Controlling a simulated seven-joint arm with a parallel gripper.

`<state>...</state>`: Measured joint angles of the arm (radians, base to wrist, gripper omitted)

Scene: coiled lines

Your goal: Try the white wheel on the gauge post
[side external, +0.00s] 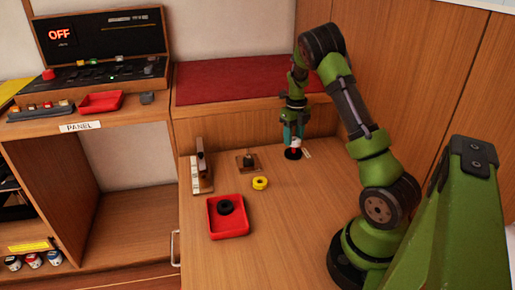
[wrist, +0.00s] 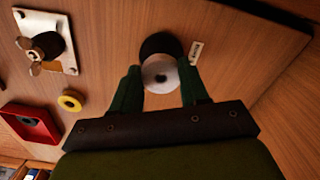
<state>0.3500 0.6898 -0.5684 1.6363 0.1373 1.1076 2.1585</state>
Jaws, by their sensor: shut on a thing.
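The white wheel (wrist: 160,77) sits between the two fingertips of my gripper (wrist: 161,88) in the wrist view, its hole facing the camera. My gripper (side external: 293,141) is shut on it, pointing down near the back of the table in the side external view. A round black base (wrist: 160,45), seemingly the gauge post's, lies directly beyond the wheel. The base (side external: 293,154) also shows right below the fingers in the side view. The post itself is hidden, so I cannot tell whether the wheel is around it or above it.
A small label (side external: 307,154) lies beside the base. To the left are a yellow wheel (side external: 260,183), a mounted fitting (side external: 248,160), a wooden stand (side external: 201,169) and a red tray (side external: 230,232) holding a black wheel (side external: 225,207). The table's front right is clear.

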